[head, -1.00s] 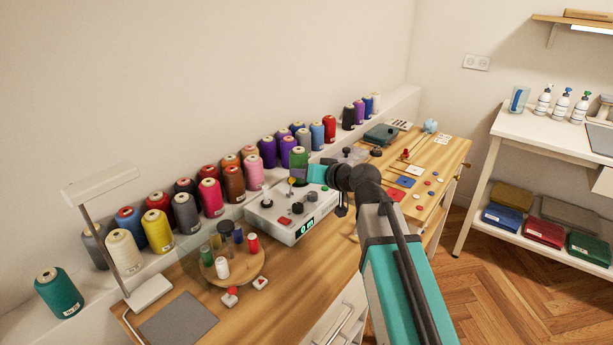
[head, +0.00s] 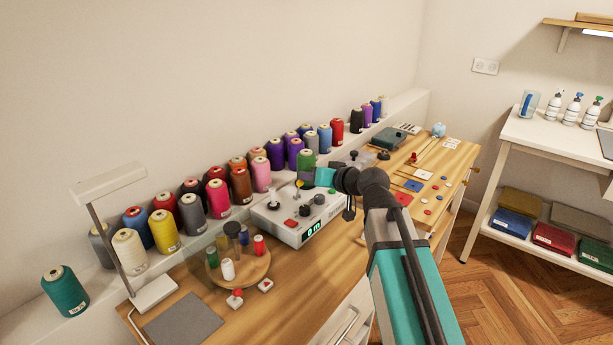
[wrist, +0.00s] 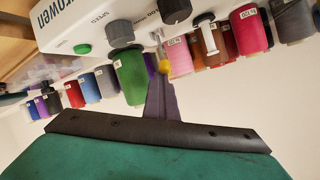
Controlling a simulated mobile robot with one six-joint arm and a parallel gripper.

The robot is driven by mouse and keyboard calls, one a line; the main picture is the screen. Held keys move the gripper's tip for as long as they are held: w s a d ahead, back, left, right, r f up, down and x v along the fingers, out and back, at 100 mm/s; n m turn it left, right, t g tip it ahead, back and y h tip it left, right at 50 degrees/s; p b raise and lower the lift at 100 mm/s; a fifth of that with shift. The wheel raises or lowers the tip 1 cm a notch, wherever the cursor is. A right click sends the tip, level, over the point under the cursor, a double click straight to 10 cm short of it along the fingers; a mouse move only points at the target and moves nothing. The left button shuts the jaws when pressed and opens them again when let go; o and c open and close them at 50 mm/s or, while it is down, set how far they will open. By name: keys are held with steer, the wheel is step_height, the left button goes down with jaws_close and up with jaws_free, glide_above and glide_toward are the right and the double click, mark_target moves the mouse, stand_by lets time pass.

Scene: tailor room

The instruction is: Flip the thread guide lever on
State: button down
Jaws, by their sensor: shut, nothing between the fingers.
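The thread machine (head: 268,212) is a white box with a red button, dark knobs and a "0 m" display, on the wooden bench. The thread guide lever (head: 299,184) is a thin metal stalk with a yellow tip on its top. In the wrist view, the yellow lever tip (wrist: 163,66) shows right at the end of my fingers, and its stalk runs to the machine's top. My gripper (head: 304,178) is shut and empty beside the lever tip; it also shows in the wrist view (wrist: 158,82). I cannot tell whether they touch.
Several thread cones (head: 218,198) stand along the wall ledge behind the machine. A round wooden stand (head: 250,272) with small spools is at the left front, near a lamp (head: 110,181). Buttons and cloth pieces (head: 413,185) lie on the bench to the right.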

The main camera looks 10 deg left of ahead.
steer(key=b+v, duration=0.5)
steer(key=v, duration=0.7)
steer(key=shift+s+r+b, duration=0.2)
steer(key=shift+b, duration=0.1)
steer(key=shift+d, duration=0.15)
steer(key=shift+r, duration=0.2)
